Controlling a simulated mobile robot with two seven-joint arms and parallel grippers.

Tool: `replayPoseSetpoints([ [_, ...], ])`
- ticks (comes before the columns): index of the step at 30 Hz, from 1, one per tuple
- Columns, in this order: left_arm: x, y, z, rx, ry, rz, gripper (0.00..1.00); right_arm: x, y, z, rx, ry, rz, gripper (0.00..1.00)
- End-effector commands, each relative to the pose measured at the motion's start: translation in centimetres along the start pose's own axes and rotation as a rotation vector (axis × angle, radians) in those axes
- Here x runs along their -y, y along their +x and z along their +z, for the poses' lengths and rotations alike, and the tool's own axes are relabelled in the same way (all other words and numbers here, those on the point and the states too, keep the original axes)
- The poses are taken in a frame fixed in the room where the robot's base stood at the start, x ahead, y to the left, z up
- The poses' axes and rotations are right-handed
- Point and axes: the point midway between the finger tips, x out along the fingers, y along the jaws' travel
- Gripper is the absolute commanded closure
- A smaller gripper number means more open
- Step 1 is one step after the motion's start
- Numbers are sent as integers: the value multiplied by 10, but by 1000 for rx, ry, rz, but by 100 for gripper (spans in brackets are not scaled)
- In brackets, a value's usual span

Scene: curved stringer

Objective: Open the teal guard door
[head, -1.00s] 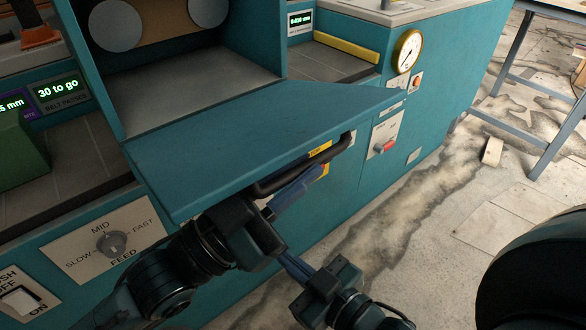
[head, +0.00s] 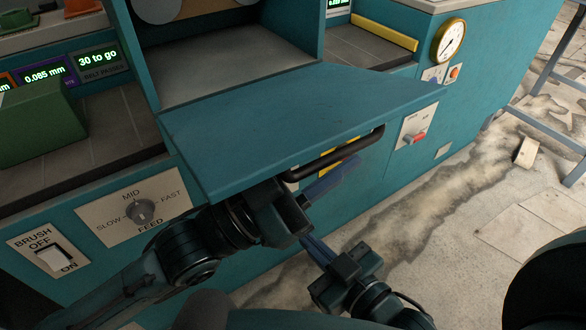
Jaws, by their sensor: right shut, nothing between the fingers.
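The teal guard door (head: 300,115) is a flat panel sticking out from the machine's opening, folded outward and nearly level. The opening behind it is uncovered. Its black bar handle (head: 352,146) runs along the front edge, just below the panel. My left gripper (head: 345,172) has its blue fingers close under the handle; I cannot tell whether they touch it or how far apart they are. My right gripper (head: 309,241) is shut and empty, lower down and in front of the machine, clear of the door.
The feed dial (head: 140,211) and brush switch (head: 52,258) are on the front at left. A green block (head: 40,125) sits on the left ledge. A round gauge (head: 449,40) and red-handled switch (head: 417,137) are at right. Open floor (head: 450,215) lies right of the machine.

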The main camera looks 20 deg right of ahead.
Motion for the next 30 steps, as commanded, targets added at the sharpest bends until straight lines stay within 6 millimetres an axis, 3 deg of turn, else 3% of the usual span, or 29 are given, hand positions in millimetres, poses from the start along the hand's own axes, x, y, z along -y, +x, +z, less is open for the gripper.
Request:
replayPoseSetpoints([
  [7, 2, -14, 1, 3, 3, -3, 66, 0, 0, 0, 2, 0, 0, 100],
  [21, 0, -105, 0, 1, 3, 0, 66, -1, 0, 0, 9, 1, 0, 100],
  [30, 0, -131, -2, -4, 2, 1, 66, -1, 0, 0, 5, 1, 1, 100],
])
